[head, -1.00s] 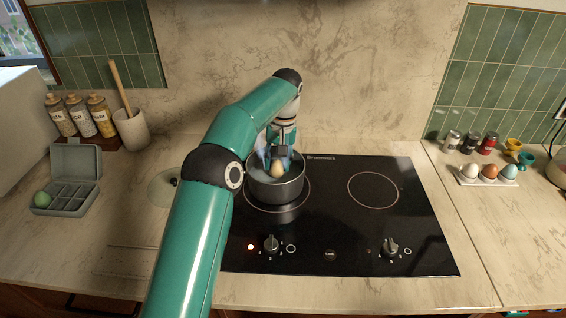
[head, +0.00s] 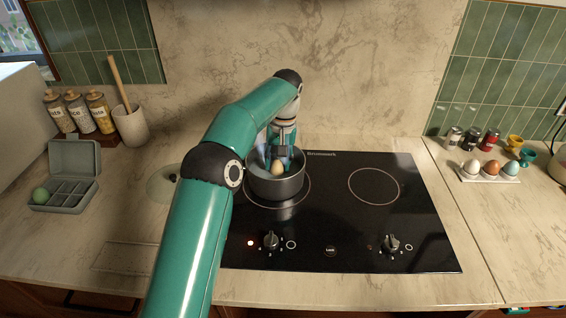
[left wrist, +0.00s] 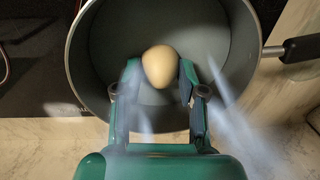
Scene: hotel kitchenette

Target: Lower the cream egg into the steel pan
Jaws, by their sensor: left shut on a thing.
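The cream egg (head: 278,168) is between the fingers of my left gripper (head: 277,160), inside the rim of the steel pan (head: 276,190). The pan stands on the left ring of the black hob. In the left wrist view the egg (left wrist: 160,66) is gripped between both fingertips of the left gripper (left wrist: 158,74), over the grey inside of the pan (left wrist: 105,45). Whether the egg touches the pan's bottom cannot be told. Wisps of steam drift around the gripper. My right gripper is not in view.
The hob's right ring (head: 374,186) is empty. A white holder (head: 488,177) with several eggs stands on the right counter. The pan's dark handle (left wrist: 301,48) shows in the wrist view.

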